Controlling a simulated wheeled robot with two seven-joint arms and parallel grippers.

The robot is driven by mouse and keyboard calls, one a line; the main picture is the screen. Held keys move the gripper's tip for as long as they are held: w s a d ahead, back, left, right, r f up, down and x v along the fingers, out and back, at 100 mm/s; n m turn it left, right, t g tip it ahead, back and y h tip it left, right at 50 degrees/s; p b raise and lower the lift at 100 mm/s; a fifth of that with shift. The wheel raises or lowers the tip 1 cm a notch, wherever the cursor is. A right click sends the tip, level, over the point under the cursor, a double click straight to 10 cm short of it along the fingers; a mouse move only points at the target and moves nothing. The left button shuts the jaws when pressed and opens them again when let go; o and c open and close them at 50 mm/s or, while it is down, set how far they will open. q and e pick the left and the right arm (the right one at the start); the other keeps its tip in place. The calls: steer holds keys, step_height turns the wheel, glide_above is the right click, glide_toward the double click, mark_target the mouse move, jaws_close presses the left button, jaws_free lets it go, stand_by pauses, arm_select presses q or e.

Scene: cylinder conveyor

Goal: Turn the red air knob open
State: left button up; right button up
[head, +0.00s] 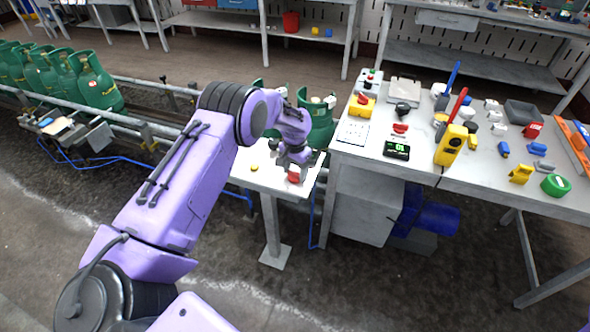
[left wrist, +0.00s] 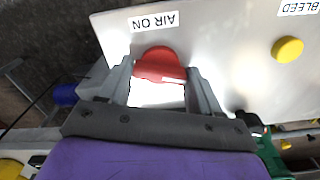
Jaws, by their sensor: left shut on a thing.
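The red air knob (left wrist: 160,65) sits on a pale panel (left wrist: 225,45) under a label reading AIR ON. In the left wrist view my left gripper (left wrist: 160,82) has one finger on each side of the knob and is shut on it. In the head view the red knob (head: 294,177) shows just beside my left gripper (head: 298,162), over the small white stand. A yellow knob (left wrist: 287,49), near a BLEED label, is to the right in the wrist view. My right gripper does not show.
Green gas cylinders (head: 97,85) stand on the conveyor at left, and another (head: 318,125) is behind my gripper. A worktable (head: 480,182) with many small tools and parts is to the right. Blue hoses run along the floor.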

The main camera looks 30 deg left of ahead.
mark_target(295, 172)
arm_select(q)
steer(key=shift+w+r+n, duration=0.1)
steer(key=shift+n, duration=1.9)
steer(key=o, duration=1.1)
steer(key=shift+c, duration=0.2)
step_height(295, 172, up, 10)
steer(key=b, duration=0.1)
steer(key=shift+r+b, duration=0.25)
steer(key=shift+b, duration=0.1)
